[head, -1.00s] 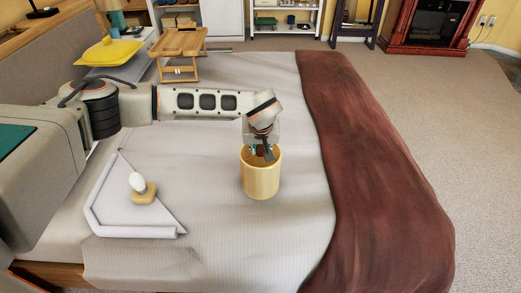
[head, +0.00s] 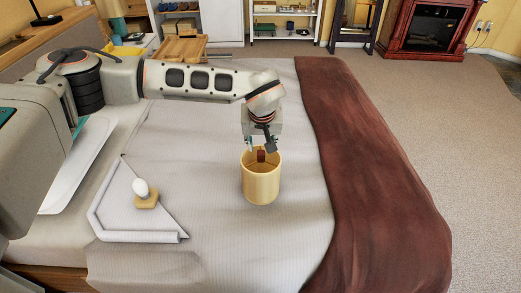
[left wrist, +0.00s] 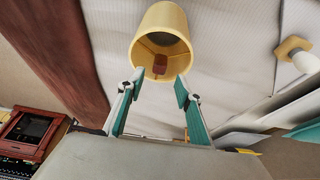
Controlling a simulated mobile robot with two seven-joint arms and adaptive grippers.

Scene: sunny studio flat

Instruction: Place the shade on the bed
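The shade (head: 261,183) is a pale yellow, open-topped cylinder. It stands upright on the light grey cover of the bed (head: 225,225), and it also shows in the left wrist view (left wrist: 165,22). A small red-brown piece shows inside its rim. My left gripper (head: 260,147) is just above the shade's near opening. In the left wrist view its two teal-padded fingers (left wrist: 159,78) are spread apart with nothing between them. My right gripper is not in view.
A white rounded thing on a wooden base (head: 143,192) sits on a flat grey-white piece (head: 125,222) left of the shade. A dark red throw (head: 375,190) covers the bed's right end. A wooden tray table (head: 180,47) stands behind my arm.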

